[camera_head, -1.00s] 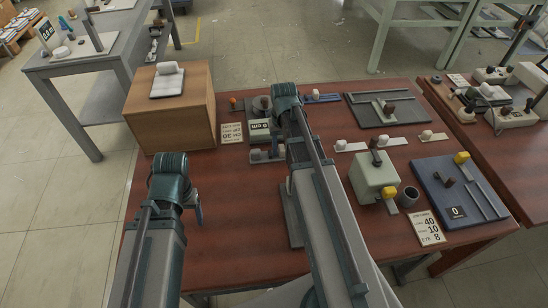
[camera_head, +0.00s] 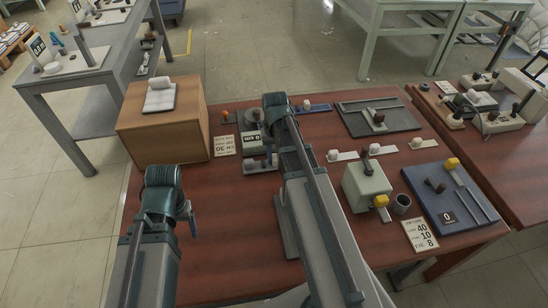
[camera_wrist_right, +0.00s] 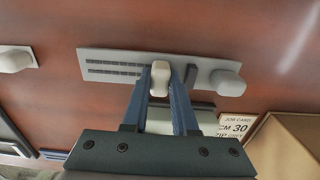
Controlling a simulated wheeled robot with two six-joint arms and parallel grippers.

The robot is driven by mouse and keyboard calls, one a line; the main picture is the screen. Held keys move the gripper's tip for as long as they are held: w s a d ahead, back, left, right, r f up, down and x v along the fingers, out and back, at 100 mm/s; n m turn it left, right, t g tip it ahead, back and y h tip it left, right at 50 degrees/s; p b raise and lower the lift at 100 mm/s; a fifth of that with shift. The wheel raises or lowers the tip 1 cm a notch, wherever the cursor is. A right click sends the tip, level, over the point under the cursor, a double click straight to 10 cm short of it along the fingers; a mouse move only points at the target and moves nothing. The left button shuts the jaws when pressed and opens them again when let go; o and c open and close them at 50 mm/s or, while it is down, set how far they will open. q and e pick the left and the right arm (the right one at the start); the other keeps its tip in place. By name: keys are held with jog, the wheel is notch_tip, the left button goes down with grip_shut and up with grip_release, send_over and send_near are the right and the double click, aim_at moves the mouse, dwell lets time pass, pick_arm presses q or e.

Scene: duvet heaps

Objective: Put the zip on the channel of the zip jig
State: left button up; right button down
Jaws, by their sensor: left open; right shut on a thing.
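My right gripper (camera_wrist_right: 161,85) is shut on a small cream knob (camera_wrist_right: 160,72), over a light grey plate (camera_wrist_right: 110,55) with two dark ridged strips. A dark upright tab and a larger pale knob (camera_wrist_right: 226,84) stand on the plate beside the fingers. In the head view this plate (camera_head: 262,165) is partly hidden by my right arm. I cannot tell for sure which part is the zip and which the zip jig, nor whether the held knob's piece touches the plate. My left gripper (camera_head: 188,212) is open and empty above the table's left part.
A job card (camera_head: 223,146) and a brown box (camera_head: 163,135) stand left of the plate. White strips with knobs (camera_head: 345,156) lie behind. The table's front left is clear.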

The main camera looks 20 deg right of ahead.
aim_at(275, 157)
notch_tip(275, 157, up, 9)
jog(key=p, duration=0.8)
